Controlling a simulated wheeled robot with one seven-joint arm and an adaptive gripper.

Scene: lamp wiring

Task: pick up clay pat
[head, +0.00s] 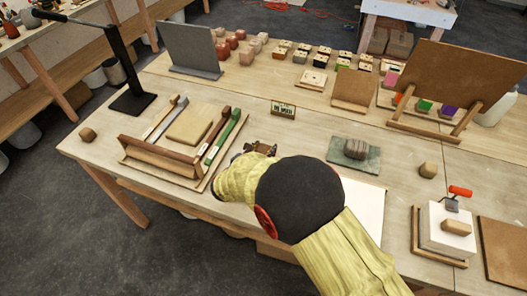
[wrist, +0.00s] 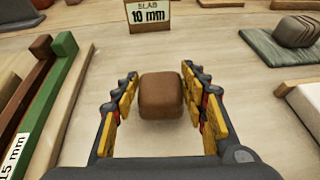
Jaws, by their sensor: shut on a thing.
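The clay pat (wrist: 161,96) is a brown, rounded block, seen in the middle of the wrist view. My gripper (wrist: 160,76) has its yellow-padded fingers on either side of the pat and is shut on it. In the head view my gripper (head: 261,149) is low over the table, just right of the wooden tray with the red and green strips. My arm hides most of it there, and I cannot clearly make out the pat. Whether the pat touches the table is hard to tell.
A "SLAB 10 mm" sign (wrist: 149,15) stands beyond the pat. The green strip (wrist: 52,72) lies to the left. A striped lump (head: 355,148) sits on a green slab (head: 338,154) to the right. Bare tabletop (head: 305,135) lies between.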

